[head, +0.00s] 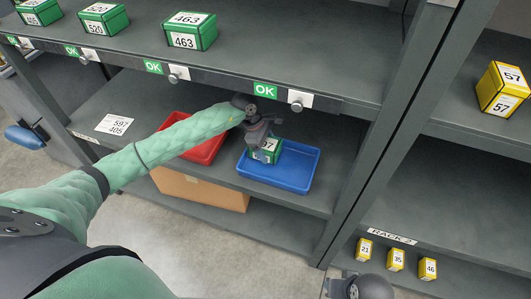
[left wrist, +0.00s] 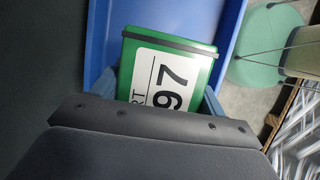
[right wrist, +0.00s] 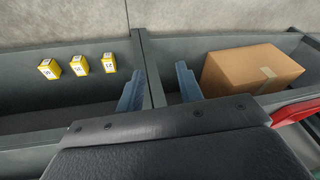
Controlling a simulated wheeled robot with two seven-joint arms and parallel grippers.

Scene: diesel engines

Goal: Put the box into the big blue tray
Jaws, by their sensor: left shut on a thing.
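The big blue tray (head: 298,178) stands on the middle shelf, to the right of a red tray. My left gripper (head: 264,150) is over the blue tray and shut on a green box (head: 270,154) with a white label. In the left wrist view the green box (left wrist: 165,75) shows a label ending in 97, with the blue tray wall (left wrist: 98,35) around it. I cannot tell whether the box touches the tray floor. My right gripper (right wrist: 160,90) is open and empty, its fingers apart, away from the tray.
A red tray (head: 206,150) sits left of the blue tray. A cardboard box (head: 200,190) is on the shelf below. Green boxes (head: 190,31) stand on the upper shelf. A yellow box (head: 503,90) and several small yellow ones (head: 396,260) are on the right rack. A shelf post stands right of the tray.

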